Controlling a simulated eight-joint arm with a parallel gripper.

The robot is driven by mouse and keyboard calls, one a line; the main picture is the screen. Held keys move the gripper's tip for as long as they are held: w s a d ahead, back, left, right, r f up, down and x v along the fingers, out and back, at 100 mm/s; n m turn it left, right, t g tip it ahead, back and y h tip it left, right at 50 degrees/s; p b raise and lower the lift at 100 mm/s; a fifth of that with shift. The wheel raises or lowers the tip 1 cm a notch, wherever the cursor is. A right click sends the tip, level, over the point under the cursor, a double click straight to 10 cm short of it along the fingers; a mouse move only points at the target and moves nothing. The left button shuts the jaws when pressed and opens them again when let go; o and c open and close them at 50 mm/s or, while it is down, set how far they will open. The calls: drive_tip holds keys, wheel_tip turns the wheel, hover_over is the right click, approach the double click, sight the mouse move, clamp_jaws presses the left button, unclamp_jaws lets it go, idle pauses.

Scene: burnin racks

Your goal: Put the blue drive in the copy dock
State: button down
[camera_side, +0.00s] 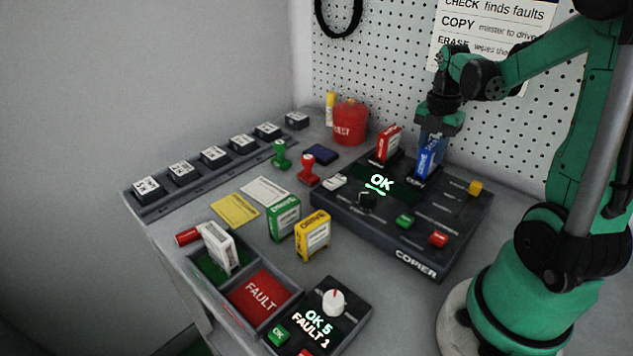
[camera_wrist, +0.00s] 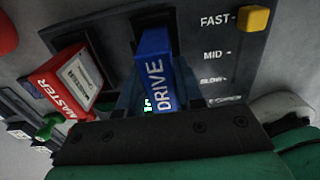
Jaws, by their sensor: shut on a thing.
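The blue drive (camera_side: 425,158) stands upright at the copy dock (camera_side: 416,180) on the black copier (camera_side: 400,228). My gripper (camera_side: 432,140) is shut on it from above. In the wrist view the blue drive (camera_wrist: 156,75) sits between my fingers, its DRIVE label facing the camera. Its lower end is at the dock; I cannot tell if it is fully seated. The red master drive (camera_side: 388,142) stands in the other dock to its left and also shows in the wrist view (camera_wrist: 75,82).
A yellow slider knob (camera_side: 475,187) sits right of the dock. Green (camera_side: 284,218) and yellow (camera_side: 313,234) drives stand in front of the copier. A white drive (camera_side: 220,246) stands in the tray's green compartment, beside the red FAULT compartment (camera_side: 258,297). A red pot (camera_side: 350,121) stands behind.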

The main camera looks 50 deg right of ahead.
drive_tip(key=shift+f, duration=0.25)
idle(0.5)
drive_tip(key=shift+c, duration=0.5)
unclamp_jaws()
drive_tip(key=shift+r, duration=0.1)
drive_tip(key=shift+r, duration=3.45)
drive_tip(key=w+a+m+t, duration=0.2)
drive_tip(key=a+m+t, duration=0.1)
drive_tip(key=a+m, duration=0.6)
drive_tip(key=w+a+f+m+t, duration=0.1)
drive_tip(key=a+m+t, duration=0.3)
drive_tip(key=a+m, duration=0.5)
drive_tip(key=a, duration=0.3)
drive_tip(key=shift+w+a, duration=0.3)
drive_tip(key=shift+w, duration=0.05)
